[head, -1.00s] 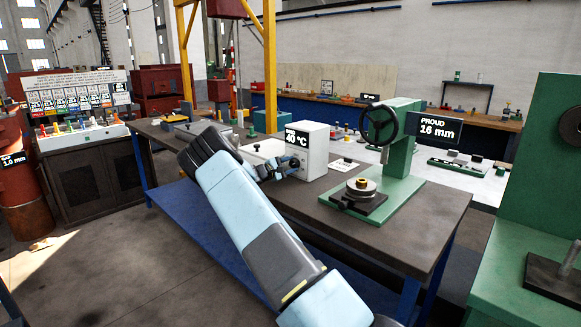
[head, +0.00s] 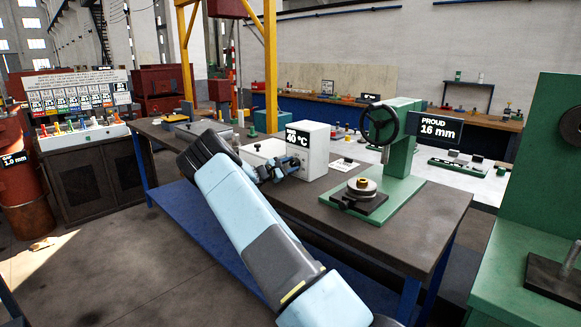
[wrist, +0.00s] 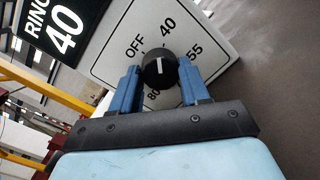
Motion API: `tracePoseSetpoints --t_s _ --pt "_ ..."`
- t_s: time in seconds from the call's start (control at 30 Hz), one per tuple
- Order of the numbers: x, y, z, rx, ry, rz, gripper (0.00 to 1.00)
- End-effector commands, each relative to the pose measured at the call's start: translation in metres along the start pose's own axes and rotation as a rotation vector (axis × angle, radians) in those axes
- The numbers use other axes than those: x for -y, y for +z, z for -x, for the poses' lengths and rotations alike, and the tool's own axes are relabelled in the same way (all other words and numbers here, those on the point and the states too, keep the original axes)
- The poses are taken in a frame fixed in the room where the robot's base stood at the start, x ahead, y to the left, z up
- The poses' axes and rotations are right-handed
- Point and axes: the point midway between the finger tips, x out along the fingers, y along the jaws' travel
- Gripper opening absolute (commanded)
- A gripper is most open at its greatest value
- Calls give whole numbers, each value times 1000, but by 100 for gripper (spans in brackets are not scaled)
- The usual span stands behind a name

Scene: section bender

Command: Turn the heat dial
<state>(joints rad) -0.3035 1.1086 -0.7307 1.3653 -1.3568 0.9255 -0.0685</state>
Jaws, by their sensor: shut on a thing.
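The heat dial (wrist: 160,68) is a round black knob with a white pointer line on a white panel marked OFF, 40, 55 and 80. In the wrist view the line runs nearly upright, its upper end toward the 40 side. My gripper (wrist: 159,76) has its two blue fingers on either side of the knob, shut on it. In the head view my gripper (head: 283,168) is at the front of the white heater box (head: 313,158), and the dial is hidden behind it. The box's black display (wrist: 57,28) reads RING 40.
The heater stands on a dark bench (head: 405,232). To its right is a green press (head: 397,150) with a handwheel and a sign reading PROUD 16 mm. A green machine (head: 525,210) stands at the far right.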

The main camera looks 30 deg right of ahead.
Motion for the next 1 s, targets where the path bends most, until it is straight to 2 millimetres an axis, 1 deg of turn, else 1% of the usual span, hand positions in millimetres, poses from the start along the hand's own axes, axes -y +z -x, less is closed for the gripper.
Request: tracePoseSetpoints --t_s 0.6,0.8,1.0 --pt "0 -2 1 37 55 575 15" --pt "0 -1 1 46 70 728 15" --pt "0 -2 1 53 81 837 15"
